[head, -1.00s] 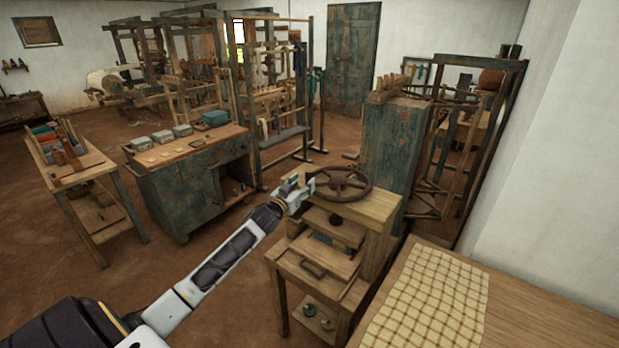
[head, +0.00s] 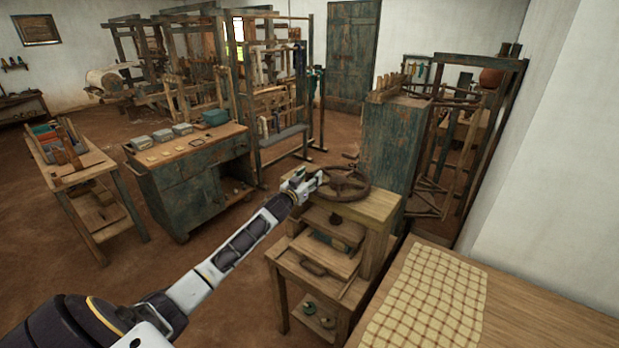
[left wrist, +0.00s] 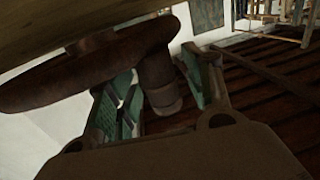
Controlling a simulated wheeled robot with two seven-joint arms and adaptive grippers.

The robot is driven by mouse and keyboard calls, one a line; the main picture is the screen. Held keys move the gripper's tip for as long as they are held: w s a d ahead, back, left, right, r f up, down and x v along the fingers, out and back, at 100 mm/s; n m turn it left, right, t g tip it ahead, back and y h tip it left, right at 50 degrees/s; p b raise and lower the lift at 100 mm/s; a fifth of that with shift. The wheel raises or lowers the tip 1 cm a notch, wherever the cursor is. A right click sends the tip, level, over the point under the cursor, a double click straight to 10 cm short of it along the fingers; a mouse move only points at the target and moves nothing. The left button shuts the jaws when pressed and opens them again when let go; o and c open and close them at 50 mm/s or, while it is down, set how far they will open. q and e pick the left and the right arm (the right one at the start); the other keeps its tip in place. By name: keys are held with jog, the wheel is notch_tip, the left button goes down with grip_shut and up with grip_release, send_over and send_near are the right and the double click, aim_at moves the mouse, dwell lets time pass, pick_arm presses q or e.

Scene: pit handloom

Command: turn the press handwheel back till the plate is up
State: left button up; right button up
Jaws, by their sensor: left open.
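The press handwheel (head: 350,183), a dark spoked wheel, lies flat above the wooden press (head: 375,206). My left gripper (head: 313,183) is at the wheel's left rim. In the left wrist view the brown rim (left wrist: 75,75) crosses the upper left, with a rounded handle (left wrist: 158,75) standing off it. The left gripper's green-padded fingers (left wrist: 160,85) are apart, one on each side of the handle. I cannot tell whether either touches it. The press plate (head: 335,228) shows under the top beam, partly in shadow; its exact height is unclear. My right gripper is out of view.
A tall blue-green cabinet (head: 392,145) stands just behind the press. A table with a checked cloth (head: 432,300) is at the right front. A worn cabinet with small boxes (head: 190,180) stands to the left, with open floor between it and the press.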

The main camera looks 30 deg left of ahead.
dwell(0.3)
pick_arm(q)
grip_shut()
dwell(0.5)
